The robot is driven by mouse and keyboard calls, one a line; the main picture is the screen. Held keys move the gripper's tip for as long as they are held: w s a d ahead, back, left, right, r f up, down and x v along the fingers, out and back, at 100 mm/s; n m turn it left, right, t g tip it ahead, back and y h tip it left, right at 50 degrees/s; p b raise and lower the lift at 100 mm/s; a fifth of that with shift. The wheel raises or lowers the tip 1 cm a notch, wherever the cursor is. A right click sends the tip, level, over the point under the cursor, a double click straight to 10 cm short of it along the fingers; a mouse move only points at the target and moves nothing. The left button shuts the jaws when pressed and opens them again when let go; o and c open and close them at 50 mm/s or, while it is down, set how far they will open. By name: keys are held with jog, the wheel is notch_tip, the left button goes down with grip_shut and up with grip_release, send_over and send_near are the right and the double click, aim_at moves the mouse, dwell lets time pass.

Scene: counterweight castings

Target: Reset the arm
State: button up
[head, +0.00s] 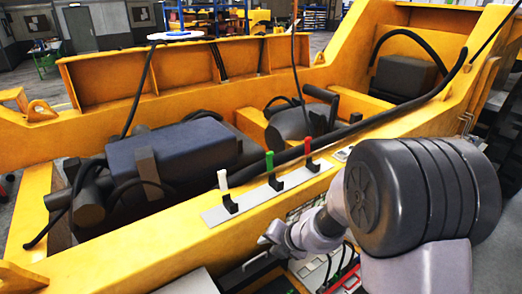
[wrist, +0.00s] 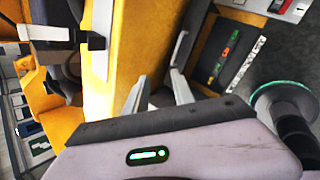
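My arm reaches in from the lower right of the head view. My gripper (head: 268,240) is low beside the yellow frame's near side, below the lever plate. In the wrist view, the two pale fingers of my gripper (wrist: 157,82) stand apart with nothing seen between them. They point toward the yellow beam (wrist: 142,40). My forearm and wrist hide part of the machine's near side in the head view.
A pale plate (head: 262,199) on the beam carries a white lever (head: 222,180), a green lever (head: 270,161) and a red lever (head: 308,146). A dark panel with coloured marks (wrist: 224,55) is right of the fingers. Black hoses and machinery fill the yellow frame (head: 120,262).

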jog(key=s+a+f+n+y+b, duration=0.15)
jog(key=s+f+n+b, duration=0.25)
jog(key=s+n+b, duration=1.15)
jog(key=s+d+f+n+h+b, duration=0.2)
jog(key=s+d+f+n+b, duration=0.2)
jog(key=n, duration=0.6)
jog(key=s+d+f+n+h+b, duration=0.2)
jog(key=s+f+n+b, duration=0.4)
jog(key=n+b, duration=0.4)
jog(key=shift+s+d+f+n+b, duration=0.3)
jog(key=shift+s+d+n, duration=0.35)
jog(key=shift+s+d, duration=0.25)
